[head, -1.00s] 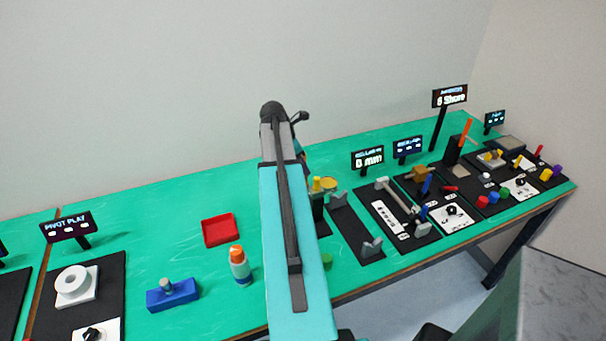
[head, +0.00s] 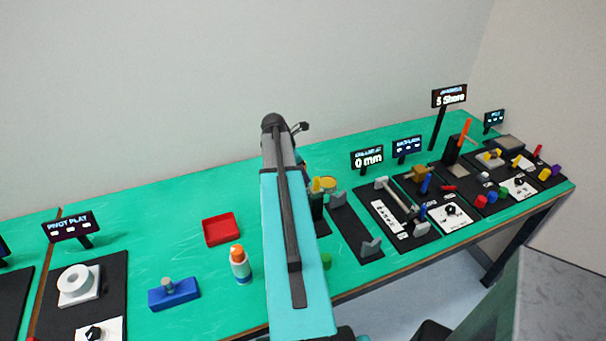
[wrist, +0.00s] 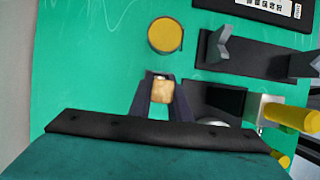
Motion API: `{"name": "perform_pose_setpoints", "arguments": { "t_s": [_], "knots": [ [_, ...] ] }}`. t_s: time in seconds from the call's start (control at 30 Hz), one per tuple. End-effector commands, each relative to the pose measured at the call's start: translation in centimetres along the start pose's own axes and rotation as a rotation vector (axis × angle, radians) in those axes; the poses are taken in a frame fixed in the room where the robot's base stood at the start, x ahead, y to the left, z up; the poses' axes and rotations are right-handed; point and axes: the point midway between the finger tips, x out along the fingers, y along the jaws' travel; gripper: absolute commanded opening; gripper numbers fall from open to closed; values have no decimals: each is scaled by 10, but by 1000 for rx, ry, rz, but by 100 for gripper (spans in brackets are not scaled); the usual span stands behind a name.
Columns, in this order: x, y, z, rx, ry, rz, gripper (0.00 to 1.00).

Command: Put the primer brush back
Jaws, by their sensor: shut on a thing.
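My gripper (wrist: 160,88) is shut on a small tan, blocky end, which I take to be the primer brush (wrist: 161,92). The rest of the brush is hidden or seen end-on. A round tin with a yellow top (wrist: 165,35) stands just beyond the fingertips in the wrist view, apart from them. The tin also shows in the head view (head: 328,183), right of my arm. In the head view my arm hides the gripper and the brush.
A black plate with grey brackets (head: 356,230) lies right of the tin. A yellow cylinder (wrist: 292,116) is close on the right in the wrist view. A red tray (head: 220,229), glue bottle (head: 240,265) and blue block (head: 173,293) lie left of my arm.

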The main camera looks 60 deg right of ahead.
Motion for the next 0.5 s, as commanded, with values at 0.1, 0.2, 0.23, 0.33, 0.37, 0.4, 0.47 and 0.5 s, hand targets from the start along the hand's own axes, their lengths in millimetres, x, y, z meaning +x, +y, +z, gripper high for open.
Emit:
{"name": "perform_pose_setpoints", "arguments": {
  "t_s": [0.1, 0.2, 0.23, 0.33, 0.37, 0.4, 0.47, 0.5],
  "knots": [
    [2, 0, -1, 0, 0, 0, 0],
    [2, 0, -1, 0, 0, 0, 29],
    [2, 0, -1, 0, 0, 0, 34],
    [2, 0, -1, 0, 0, 0, 36],
    [2, 0, -1, 0, 0, 0, 36],
    [2, 0, -1, 0, 0, 0, 36],
    [2, 0, -1, 0, 0, 0, 36],
    [2, 0, -1, 0, 0, 0, 36]
  ]
}}
